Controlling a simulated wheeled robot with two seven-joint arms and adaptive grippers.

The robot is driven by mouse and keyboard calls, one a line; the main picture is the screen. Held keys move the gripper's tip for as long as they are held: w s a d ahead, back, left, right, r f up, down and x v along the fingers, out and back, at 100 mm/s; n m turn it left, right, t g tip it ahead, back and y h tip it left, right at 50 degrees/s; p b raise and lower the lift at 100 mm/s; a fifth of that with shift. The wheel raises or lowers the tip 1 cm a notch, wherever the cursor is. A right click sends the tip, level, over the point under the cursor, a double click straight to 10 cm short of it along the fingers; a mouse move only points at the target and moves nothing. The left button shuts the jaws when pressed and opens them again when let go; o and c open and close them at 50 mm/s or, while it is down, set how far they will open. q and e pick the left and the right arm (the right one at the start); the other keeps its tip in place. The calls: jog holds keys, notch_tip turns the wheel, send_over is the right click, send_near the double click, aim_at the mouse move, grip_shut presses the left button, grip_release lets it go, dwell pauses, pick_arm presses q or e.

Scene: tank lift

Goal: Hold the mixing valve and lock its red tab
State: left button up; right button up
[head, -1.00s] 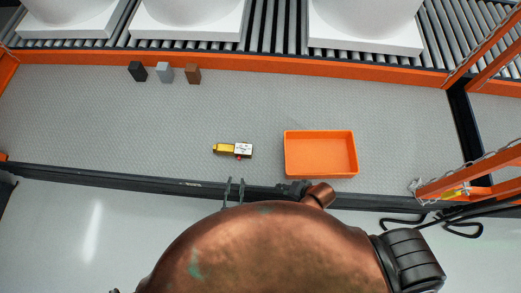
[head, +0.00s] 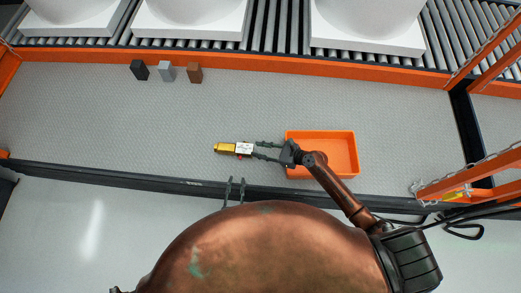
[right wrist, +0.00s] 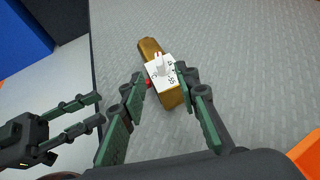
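The mixing valve (head: 224,148) lies on the grey textured surface, with a brass body and a white block marked in black. In the right wrist view, the valve (right wrist: 152,47) points away from me. Its red tab (right wrist: 149,84) shows at the block's left side. My right gripper (head: 256,150) is open at the valve's right end. In the wrist view its fingertips lie on either side of the white block; I cannot tell whether they touch it. My left gripper (head: 235,181) is open and empty, below the valve near the surface's front edge.
An orange tray (head: 345,135) lies under and right of my right gripper. A black block (head: 139,70), a grey block (head: 167,72) and a brown block (head: 195,73) stand at the back. The surface left of the valve is clear.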

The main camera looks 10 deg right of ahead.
aim_at(247, 148)
jog(key=x, duration=0.7)
jog(key=shift+w+a, duration=0.1)
jog(key=shift+a, duration=0.15)
grip_shut()
dwell(0.4)
